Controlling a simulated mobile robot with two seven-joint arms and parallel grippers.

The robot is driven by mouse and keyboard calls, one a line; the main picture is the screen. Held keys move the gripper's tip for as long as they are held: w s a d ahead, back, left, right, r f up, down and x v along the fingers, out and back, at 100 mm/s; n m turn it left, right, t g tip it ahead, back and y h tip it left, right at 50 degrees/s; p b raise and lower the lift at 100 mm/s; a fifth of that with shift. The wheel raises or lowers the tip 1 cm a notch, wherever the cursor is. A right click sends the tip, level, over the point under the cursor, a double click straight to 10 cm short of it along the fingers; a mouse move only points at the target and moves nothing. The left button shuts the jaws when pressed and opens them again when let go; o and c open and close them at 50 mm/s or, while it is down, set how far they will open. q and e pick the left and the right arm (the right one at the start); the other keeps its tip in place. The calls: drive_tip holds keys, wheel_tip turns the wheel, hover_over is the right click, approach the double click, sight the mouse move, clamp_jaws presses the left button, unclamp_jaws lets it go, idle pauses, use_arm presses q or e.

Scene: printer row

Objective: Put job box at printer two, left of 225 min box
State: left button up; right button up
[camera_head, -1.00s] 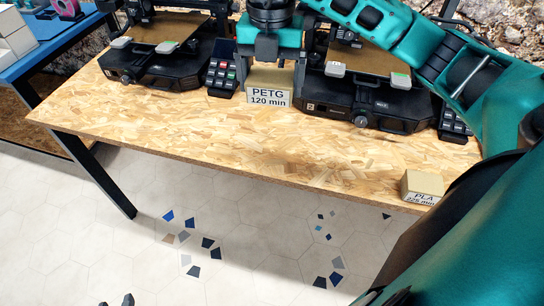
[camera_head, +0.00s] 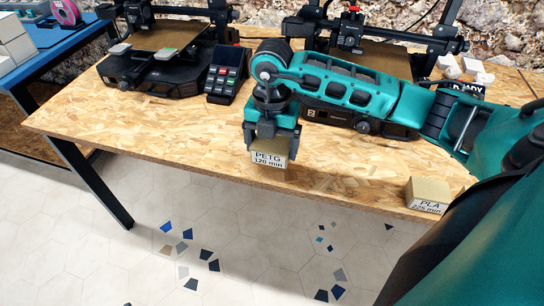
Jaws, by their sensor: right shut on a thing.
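My right gripper (camera_head: 269,136) comes in from the right and points down. It is shut on the tan job box (camera_head: 268,158), labelled PETG 120 min, near the front of the wooden table (camera_head: 165,125). I cannot tell how far the box is above the tabletop. The 225 min box (camera_head: 428,195), labelled PLA, sits at the table's front right, well to the right of the held box. Printer two (camera_head: 318,113), black with a number 2 on its front, stands behind, partly hidden by my right arm. My left gripper is not in view.
Another black printer (camera_head: 150,70) stands at the back left, with a keypad unit (camera_head: 227,76) beside it. White pieces (camera_head: 472,67) lie at the back right. The table front between the held box and the 225 min box is clear. A blue table (camera_head: 45,38) is at the far left.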

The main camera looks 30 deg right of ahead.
sight(272, 158)
wheel_tip(272, 158, down, 4)
drive_tip(key=shift+r, duration=0.15)
drive_tip(key=shift+f, duration=0.2)
drive_tip(key=shift+b, duration=0.3)
drive_tip(key=shift+f, duration=0.15)
drive_tip(key=o, duration=0.8)
drive_tip(key=shift+o, duration=0.2)
